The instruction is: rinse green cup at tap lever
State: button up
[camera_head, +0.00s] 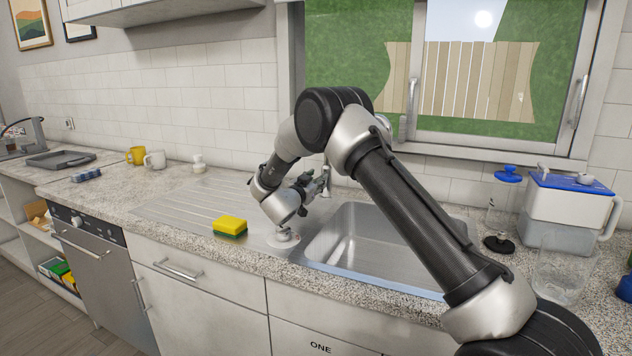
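My gripper (314,187) is small and partly hidden behind my wrist, at the back left corner of the sink. It is close to the tap (327,174), whose upper part is mostly covered by my arm. A little dull green shows around the fingers, but I cannot make out a green cup. I cannot tell whether the fingers are open or shut. The tap lever cannot be made out. The steel sink (345,250) lies below and to the right of the gripper; my forearm crosses its right part.
A yellow and green sponge (230,227) lies on the drainer (180,207). A small white round piece (283,238) sits near the sink's left rim. A clear glass (562,281), a French press (502,215) and a blue-lidded water jug (568,210) stand at the right. Mugs (154,159) stand farther left.

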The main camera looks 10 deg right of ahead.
jog(key=shift+w+d, duration=0.1)
jog(key=shift+w, duration=0.05)
grip_shut()
jog(key=shift+d+r+g, duration=0.15)
jog(key=shift+r+g, duration=0.15)
jog(key=shift+r, duration=0.1)
jog(key=shift+r+g+y, duration=0.1)
jog(key=shift+g+y, duration=0.3)
jog(key=shift+y, duration=0.1)
grip_release()
